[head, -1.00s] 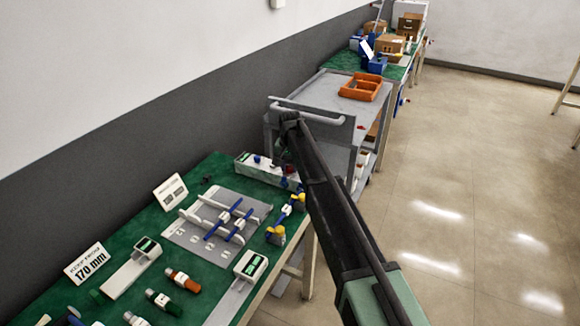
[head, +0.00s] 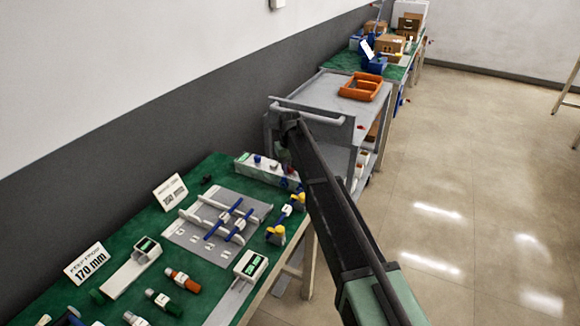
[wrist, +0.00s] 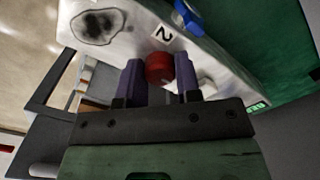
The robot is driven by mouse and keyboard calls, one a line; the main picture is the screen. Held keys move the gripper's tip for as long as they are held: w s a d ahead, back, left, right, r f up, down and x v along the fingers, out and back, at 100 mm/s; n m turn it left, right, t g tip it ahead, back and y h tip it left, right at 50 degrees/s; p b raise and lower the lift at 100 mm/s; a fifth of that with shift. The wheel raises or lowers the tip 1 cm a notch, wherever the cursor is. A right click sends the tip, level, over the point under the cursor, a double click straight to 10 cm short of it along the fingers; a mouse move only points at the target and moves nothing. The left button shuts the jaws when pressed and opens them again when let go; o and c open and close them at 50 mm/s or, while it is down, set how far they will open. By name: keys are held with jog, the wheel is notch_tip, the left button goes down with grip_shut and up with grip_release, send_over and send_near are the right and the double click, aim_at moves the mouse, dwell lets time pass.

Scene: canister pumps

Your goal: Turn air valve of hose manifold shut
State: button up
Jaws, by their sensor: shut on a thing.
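The hose manifold is a pale box (head: 246,168) at the far end of the green table in the head view, with small blue and red parts on it. In the wrist view its pale face (wrist: 135,22) shows a dark round smudge, a label "2", a blue handle (wrist: 188,17) and a round red knob (wrist: 159,68). My gripper (wrist: 159,74) has its two purple fingers on either side of the red knob, closed on it. I cannot tell from any marking which part is the air valve. In the head view my arm hides the fingertips and part of the manifold.
A grey rack plate (head: 185,236) with blue-handled parts, two signs and several fittings lie nearer on the green table. A grey cart (head: 330,92) with an orange tray (head: 361,87) stands just beyond. The floor to the right is clear.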

dwell(0.3)
jog(key=o, duration=0.9)
notch_tip(320, 180, up, 11)
jog(key=p, duration=1)
jog(key=shift+f+p, duration=0.1)
jog(key=shift+p, duration=0.3)
jog(key=s+d+m, duration=0.1)
jog(key=s+d, duration=0.7)
jog(key=s, duration=0.4)
jog(key=s+d+m, duration=0.2)
jog(key=s+d, duration=0.6)
jog(key=s, duration=0.5)
jog(key=s+d+m, duration=0.1)
jog(key=s+d, duration=0.7)
jog(key=s, duration=0.4)
jog(key=shift+s+m, duration=0.25)
jog(key=shift+m, duration=0.15)
